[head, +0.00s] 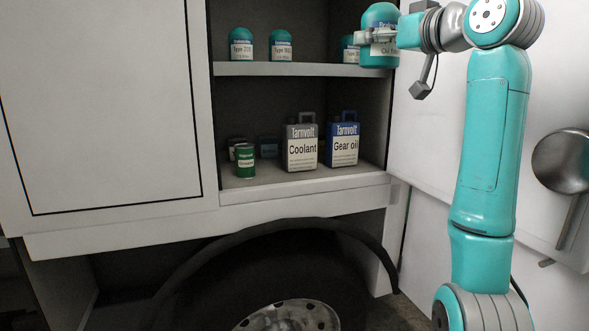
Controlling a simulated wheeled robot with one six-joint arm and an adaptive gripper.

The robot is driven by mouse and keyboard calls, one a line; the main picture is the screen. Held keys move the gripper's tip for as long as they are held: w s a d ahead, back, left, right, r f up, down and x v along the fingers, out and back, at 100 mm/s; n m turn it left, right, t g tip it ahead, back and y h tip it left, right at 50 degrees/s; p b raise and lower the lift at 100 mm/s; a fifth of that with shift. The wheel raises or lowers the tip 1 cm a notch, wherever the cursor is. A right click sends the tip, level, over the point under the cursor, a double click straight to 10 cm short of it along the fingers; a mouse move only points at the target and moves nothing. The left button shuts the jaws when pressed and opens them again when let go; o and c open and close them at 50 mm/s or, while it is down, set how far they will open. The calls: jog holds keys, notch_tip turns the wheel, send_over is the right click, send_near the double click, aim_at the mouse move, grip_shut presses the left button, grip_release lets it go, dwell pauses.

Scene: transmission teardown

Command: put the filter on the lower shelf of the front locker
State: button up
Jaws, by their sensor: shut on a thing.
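A teal filter (380,20) with a white label reading "Oil" is held upright in my gripper (366,35), which is shut on it. The held filter is level with the upper shelf, at the right side of the locker opening and in front of it. The lower shelf (262,182) of the locker holds a green can (245,160), a grey Coolant jug (302,145) and a blue Gear oil jug (343,142). More teal filters stand on the upper shelf: one at the left (241,47), one beside it (281,47), and one partly hidden behind my gripper (350,50).
Small dark items (266,146) sit at the back of the lower shelf, partly hidden. Bare shelf shows at the front and right of the jugs. A white panel (100,100) covers the left. A wheel (290,315) is below, and a round metal object (563,160) hangs at right.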

jog(key=w+d+f+m+h, duration=0.1)
jog(key=w+f, duration=0.3)
jog(key=f, duration=0.5)
jog(key=w+d+f+m+t+h, duration=0.1)
jog(key=w+f, duration=0.3)
jog(key=f, duration=0.5)
jog(key=w+d+f+h, duration=0.15)
jog(key=w+f, duration=0.25)
jog(key=f, duration=0.5)
notch_tip(320, 180, down, 26)
jog(key=d+m+t+h, duration=0.1)
jog(key=m+h, duration=0.1)
jog(key=h, duration=0.1)
jog(key=s+f+m+h, duration=0.1)
jog(key=s+f, duration=0.6)
jog(key=f, duration=0.6)
jog(key=s+f+m+h, duration=0.1)
jog(key=s+f, duration=0.6)
jog(key=f, duration=0.5)
jog(key=s+a+f, duration=0.2)
jog(key=s+f, duration=1.4)
jog(key=s, duration=0.5)
jog(key=shift+f+n, duration=0.3)
jog(key=shift+n, duration=0.1)
